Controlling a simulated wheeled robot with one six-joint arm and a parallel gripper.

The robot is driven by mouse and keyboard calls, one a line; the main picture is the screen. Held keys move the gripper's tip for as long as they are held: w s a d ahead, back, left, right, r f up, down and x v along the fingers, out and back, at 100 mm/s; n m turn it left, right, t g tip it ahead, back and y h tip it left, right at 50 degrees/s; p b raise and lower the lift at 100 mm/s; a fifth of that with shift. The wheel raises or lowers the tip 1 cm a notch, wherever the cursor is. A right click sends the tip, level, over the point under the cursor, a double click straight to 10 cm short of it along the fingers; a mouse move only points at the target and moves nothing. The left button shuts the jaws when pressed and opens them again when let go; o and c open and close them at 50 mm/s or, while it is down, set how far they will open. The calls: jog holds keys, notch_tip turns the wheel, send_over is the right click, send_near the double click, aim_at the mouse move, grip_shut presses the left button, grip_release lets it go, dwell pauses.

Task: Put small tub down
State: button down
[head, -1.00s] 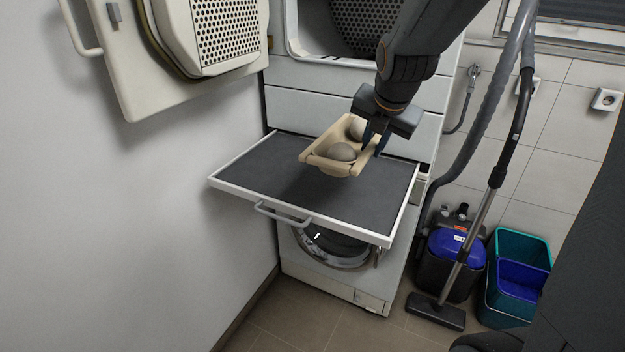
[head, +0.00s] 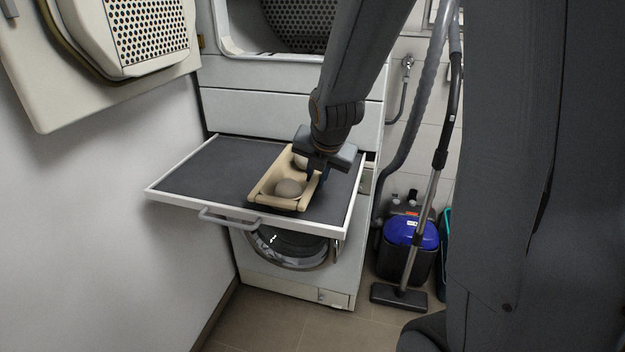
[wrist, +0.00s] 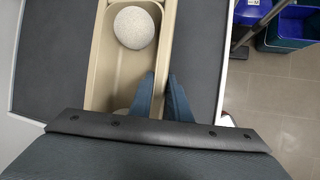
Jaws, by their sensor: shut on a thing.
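The small tub (head: 262,192) is a beige, oblong, open container with two pale round balls (head: 289,189) in it. It is at the right part of the pulled-out shelf (head: 213,171), level and on or just above the dark surface; I cannot tell if it touches. My gripper (head: 315,175) is at the tub's right side, shut on its long wall. In the wrist view the tub (wrist: 98,75) runs up the picture, with one ball (wrist: 134,27) clear and another mostly hidden by my gripper (wrist: 161,95). The fingers pinch the tub's right wall.
The shelf has a white rim and a front handle (head: 230,218); its left half is bare. An open dryer door (head: 120,50) hangs at upper left. A vacuum cleaner (head: 408,245) with upright hose and tube stands right of the machine.

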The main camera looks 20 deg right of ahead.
jog(key=c, duration=1.7)
grip_release()
jog(key=shift+o, duration=0.2)
